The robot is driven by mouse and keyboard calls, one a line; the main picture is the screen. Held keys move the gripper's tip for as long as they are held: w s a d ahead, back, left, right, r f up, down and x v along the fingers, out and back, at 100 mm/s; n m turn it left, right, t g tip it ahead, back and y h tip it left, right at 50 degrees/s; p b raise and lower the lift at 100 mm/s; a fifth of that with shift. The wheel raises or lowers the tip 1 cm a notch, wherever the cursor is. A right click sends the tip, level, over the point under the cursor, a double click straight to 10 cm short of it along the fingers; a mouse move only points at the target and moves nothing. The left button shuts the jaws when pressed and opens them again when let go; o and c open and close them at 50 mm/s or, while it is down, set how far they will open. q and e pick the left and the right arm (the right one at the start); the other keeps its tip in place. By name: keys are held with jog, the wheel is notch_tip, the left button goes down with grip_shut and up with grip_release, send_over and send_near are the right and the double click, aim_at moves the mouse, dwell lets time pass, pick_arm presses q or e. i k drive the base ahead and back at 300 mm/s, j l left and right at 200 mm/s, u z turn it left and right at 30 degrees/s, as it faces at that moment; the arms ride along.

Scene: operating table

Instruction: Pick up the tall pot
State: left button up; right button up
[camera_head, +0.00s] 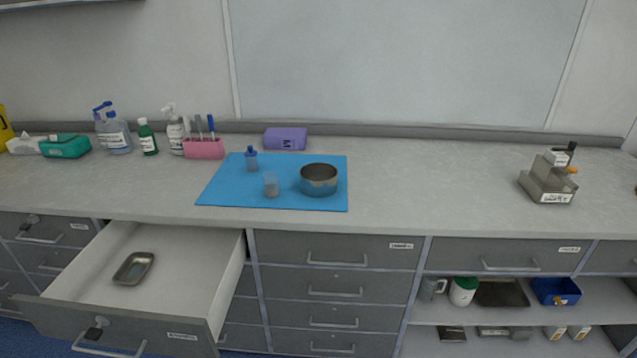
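A round metal pot (319,187) stands upright and open at the top on the right part of the blue mat (225,195), on the counter. It looks rather wide and low, and it is the only pot that shows clearly. A small clear cup (271,190) stands to its left, apart from it. A small blue-capped bottle (251,163) stands behind the cup. A grey metal mug or jug (430,288) stands on the open shelf below. Neither of my grippers is in view.
An open drawer (186,262) at lower left juts out and holds a metal tray (124,274). Bottles and a pink holder (204,149) line the back left. A purple box (285,138) is behind the mat. The counter right of the mat is clear up to a metal device (546,186).

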aim_at(271, 185)
jog(key=i+l+u, duration=0.4)
jog(key=i+l, duration=0.2)
jog(key=i+l+u, duration=0.25)
jog(key=l, duration=0.25)
